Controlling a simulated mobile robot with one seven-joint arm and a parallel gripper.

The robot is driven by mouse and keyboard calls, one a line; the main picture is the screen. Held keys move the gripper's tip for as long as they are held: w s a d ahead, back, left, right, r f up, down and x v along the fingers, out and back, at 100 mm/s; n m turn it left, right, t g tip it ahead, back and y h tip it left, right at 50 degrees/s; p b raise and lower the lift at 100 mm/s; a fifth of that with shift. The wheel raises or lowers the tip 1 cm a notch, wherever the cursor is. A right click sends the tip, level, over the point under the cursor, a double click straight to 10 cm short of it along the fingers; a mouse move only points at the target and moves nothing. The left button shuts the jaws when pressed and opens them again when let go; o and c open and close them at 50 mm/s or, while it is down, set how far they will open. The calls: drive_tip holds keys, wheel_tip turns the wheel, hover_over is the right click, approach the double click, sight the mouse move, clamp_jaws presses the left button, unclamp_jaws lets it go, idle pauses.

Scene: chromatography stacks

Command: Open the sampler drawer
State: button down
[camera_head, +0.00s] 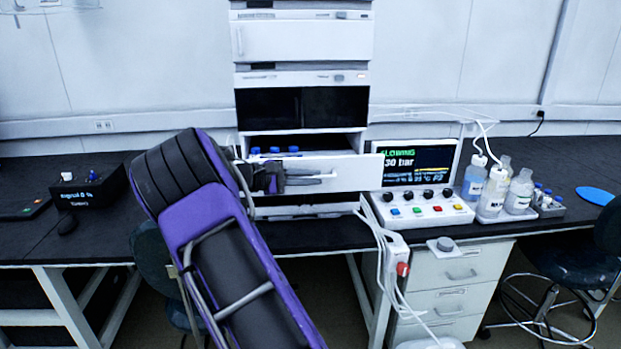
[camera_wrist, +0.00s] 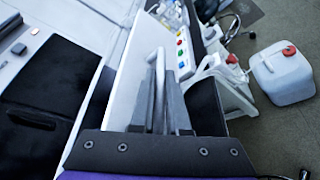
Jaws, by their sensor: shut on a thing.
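The sampler drawer has a white front panel (camera_head: 350,172) low in the instrument stack. It stands forward of the stack, and several blue-capped vials (camera_head: 272,151) show behind its top edge. My gripper (camera_head: 290,180) reaches it from the left and is shut on the drawer handle (camera_head: 322,176). In the wrist view, the grey fingers of my gripper (camera_wrist: 168,95) close around the pale handle bar (camera_wrist: 158,85), beside the white drawer front (camera_wrist: 128,75). The finger tips partly hide the handle, and my arm hides the drawer's left end.
A control panel (camera_head: 425,208) with knobs and a screen (camera_head: 415,166) stand close right of the drawer. Bottles (camera_head: 494,190) stand farther right. Cables hang in front of the bench. A white canister (camera_wrist: 285,75) is on the floor. A stool (camera_head: 570,265) stands at the right.

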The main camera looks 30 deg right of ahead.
drive_tip(key=c, duration=1.2)
unclamp_jaws()
drive_tip(key=p+v, duration=0.1)
drive_tip(key=v, duration=1.6)
drive_tip(key=shift+w+a+r, duration=0.1)
drive_tip(key=shift+a+r, duration=0.05)
drive_tip(key=shift+a, duration=0.05)
drive_tip(key=shift+r, duration=0.1)
